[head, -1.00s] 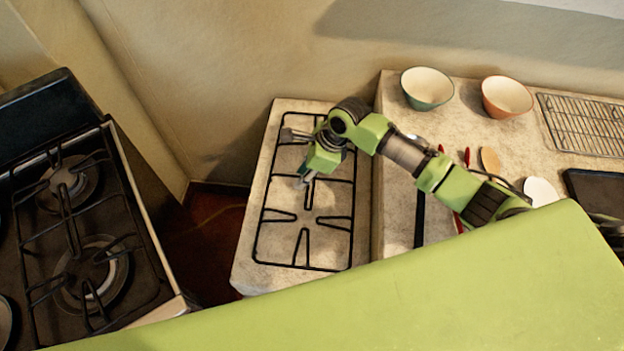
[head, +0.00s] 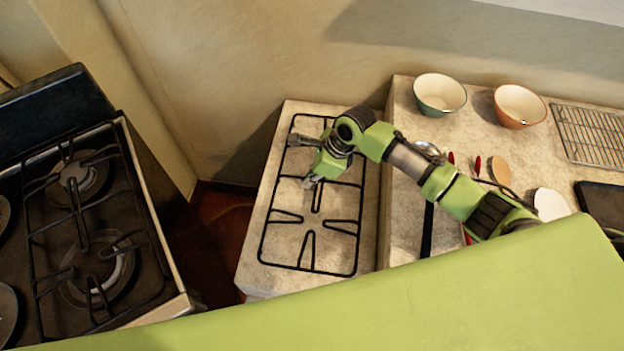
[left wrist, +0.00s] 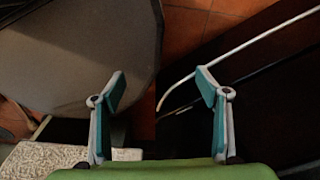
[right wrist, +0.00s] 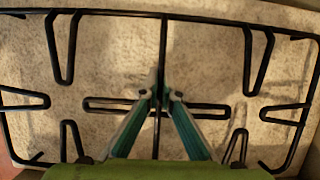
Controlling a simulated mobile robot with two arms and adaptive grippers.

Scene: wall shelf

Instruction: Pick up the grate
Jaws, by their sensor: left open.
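The grate (head: 312,231) is a black wire rectangle with inward prongs. It lies on, or very close above, the pale stone counter left of the higher worktop. It fills the right wrist view (right wrist: 247,62), with a crossbar down the middle. My right gripper (head: 307,165) is over the far half of the grate in the head view. In the right wrist view its fingertips (right wrist: 160,93) are drawn together on both sides of the crossbar, shut on it. My left gripper (left wrist: 161,76) is open and empty, away from the grate, and hidden in the head view.
A stove (head: 150,235) with its own black grates stands at the left, past a floor gap. The worktop (head: 405,235) at right carries two bowls (head: 440,95) (head: 519,106), utensils, a wire rack (head: 590,135) and a dark tray (head: 604,206). A wall is behind.

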